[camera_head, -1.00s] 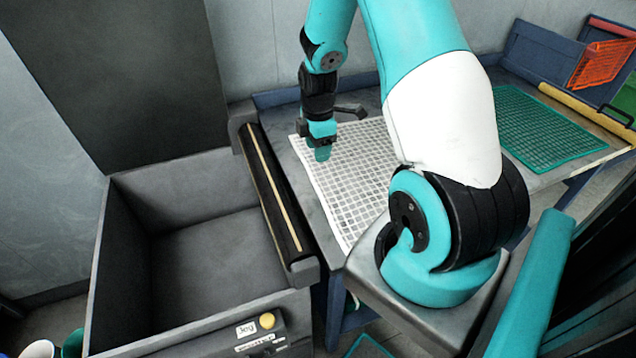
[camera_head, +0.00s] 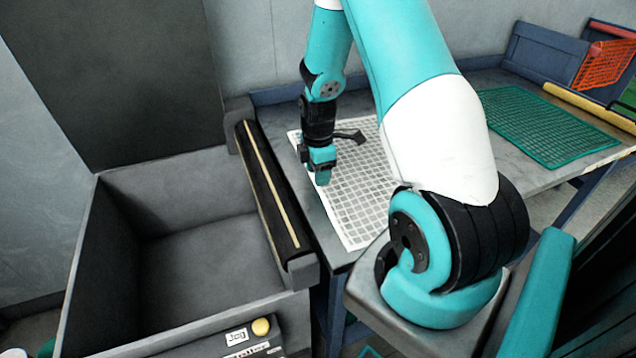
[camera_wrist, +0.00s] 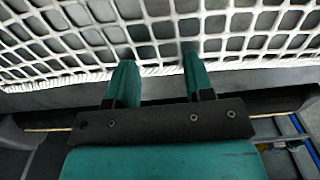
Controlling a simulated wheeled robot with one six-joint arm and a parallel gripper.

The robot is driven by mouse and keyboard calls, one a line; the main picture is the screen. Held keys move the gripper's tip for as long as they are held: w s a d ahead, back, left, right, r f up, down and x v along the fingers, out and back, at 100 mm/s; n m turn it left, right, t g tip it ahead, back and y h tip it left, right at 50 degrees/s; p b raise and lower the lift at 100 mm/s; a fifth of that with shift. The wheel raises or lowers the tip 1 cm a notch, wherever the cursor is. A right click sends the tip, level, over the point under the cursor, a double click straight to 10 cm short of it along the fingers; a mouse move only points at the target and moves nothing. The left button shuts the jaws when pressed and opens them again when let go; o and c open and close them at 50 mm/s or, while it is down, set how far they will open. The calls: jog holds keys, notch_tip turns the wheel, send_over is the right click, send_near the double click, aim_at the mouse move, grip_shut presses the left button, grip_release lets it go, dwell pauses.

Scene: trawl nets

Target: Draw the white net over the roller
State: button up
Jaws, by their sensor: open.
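The white net (camera_head: 366,208) lies flat on the grey table, its left edge a little right of the roller. The roller (camera_head: 268,190) is dark with a pale strip along it, mounted between the table and a grey bin. My gripper (camera_head: 322,182) points down at the net's left edge. In the wrist view my gripper (camera_wrist: 158,62) is open, with two teal fingers apart across the bordered edge of the net (camera_wrist: 60,45). No net is seen clamped between them; whether the tips touch it I cannot tell.
The open grey bin (camera_head: 100,230) left of the roller is empty, with a yellow button (camera_head: 261,326) on its front. A green net (camera_head: 545,125) lies on the right of the table. A blue rack with an orange net (camera_head: 603,64) stands at the back right.

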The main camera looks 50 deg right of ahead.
jog(key=shift+f, duration=0.1)
grip_shut()
dwell(0.3)
notch_tip(320, 180, up, 7)
jog(key=p, duration=0.6)
jog(key=shift+r, duration=0.2)
jog(key=shift+f, duration=0.15)
jog(key=shift+f, duration=0.15)
